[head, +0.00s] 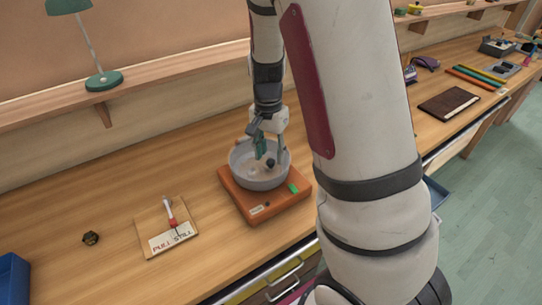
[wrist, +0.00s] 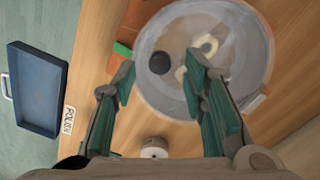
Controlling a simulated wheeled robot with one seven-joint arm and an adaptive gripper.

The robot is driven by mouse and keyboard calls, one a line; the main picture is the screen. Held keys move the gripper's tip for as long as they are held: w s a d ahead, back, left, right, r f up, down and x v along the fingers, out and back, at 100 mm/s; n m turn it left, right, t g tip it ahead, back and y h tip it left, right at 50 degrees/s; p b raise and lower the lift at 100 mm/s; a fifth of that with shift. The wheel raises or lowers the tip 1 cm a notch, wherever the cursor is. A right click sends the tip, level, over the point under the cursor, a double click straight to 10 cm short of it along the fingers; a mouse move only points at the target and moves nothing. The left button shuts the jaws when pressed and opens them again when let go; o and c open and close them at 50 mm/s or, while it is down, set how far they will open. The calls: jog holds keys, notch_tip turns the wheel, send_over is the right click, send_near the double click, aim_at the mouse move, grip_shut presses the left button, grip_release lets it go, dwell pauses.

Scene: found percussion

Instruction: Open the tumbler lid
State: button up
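The tumbler appears to be the round grey bowl (head: 245,176) on an orange-brown base (head: 232,192), on the bench. In the wrist view its round top (wrist: 147,92) looks hazy, as if under a clear lid, but I cannot be sure. A dark round knob or ball (wrist: 160,63) shows there, along with a pale ring-shaped piece (wrist: 208,45). I cannot tell whether these are on a lid or inside the bowl. My gripper (wrist: 160,66) is open over the tumbler, its green-padded fingers apart on either side of the dark knob. Contact is not visible.
A wooden board (head: 147,216) with a red-and-white tool lies to the left, near a small dark nut-like piece (head: 90,238). A green lamp (head: 103,80) stands on the shelf. A blue tray (wrist: 36,90) is beyond the bench edge. The bench left of the tumbler is mostly clear.

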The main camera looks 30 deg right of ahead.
jog(key=shift+f, duration=1)
grip_shut()
jog(key=shift+r, duration=0.1)
